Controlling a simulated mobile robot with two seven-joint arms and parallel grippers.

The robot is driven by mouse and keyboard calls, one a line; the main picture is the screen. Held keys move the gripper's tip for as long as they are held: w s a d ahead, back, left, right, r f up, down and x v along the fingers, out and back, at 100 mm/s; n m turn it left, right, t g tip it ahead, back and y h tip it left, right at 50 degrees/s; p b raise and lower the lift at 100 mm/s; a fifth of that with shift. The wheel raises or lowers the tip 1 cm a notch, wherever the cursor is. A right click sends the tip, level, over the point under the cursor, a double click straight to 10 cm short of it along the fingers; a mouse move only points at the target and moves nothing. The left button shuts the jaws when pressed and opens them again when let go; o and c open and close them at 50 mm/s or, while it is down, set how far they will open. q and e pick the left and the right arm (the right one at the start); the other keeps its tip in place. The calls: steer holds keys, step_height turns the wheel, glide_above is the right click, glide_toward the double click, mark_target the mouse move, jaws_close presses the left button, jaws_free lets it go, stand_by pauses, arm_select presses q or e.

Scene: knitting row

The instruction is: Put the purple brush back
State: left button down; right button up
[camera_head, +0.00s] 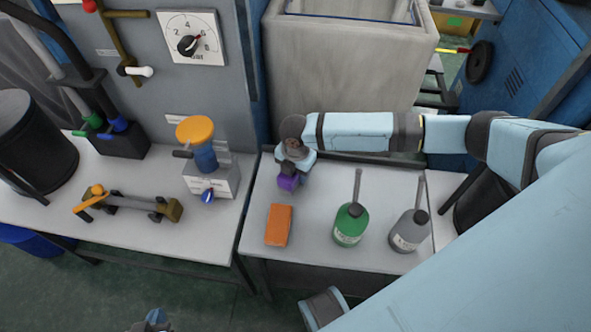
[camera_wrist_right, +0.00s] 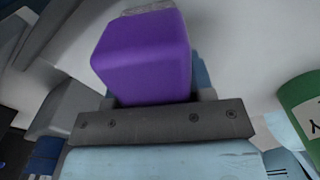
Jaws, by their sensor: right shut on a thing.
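The purple brush (camera_head: 288,182) is in my right gripper (camera_head: 291,168), above the back left part of the right-hand white table (camera_head: 322,237). In the right wrist view the brush's purple block (camera_wrist_right: 143,58) fills the upper middle, with a strip of greyish bristles at its far end. The gripper is shut on it. A small part of what looks like my left gripper (camera_head: 154,320) shows at the bottom edge; its fingers cannot be made out.
An orange block (camera_head: 278,225), a green bottle (camera_head: 350,225) and a grey bottle (camera_head: 408,232) with upright spouts stand on this table. The left table holds a black holder (camera_head: 118,141), an orange-topped device (camera_head: 197,140) and a black bin (camera_head: 30,140). A concrete-coloured tub (camera_head: 340,70) stands behind.

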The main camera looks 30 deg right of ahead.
steer(key=o, duration=0.7)
steer(key=shift+o, duration=0.7)
steer(key=shift+r, duration=0.1)
step_height(320, 180, up, 12)
steer(key=shift+r+p, duration=0.1)
steer(key=shift+p, duration=0.5)
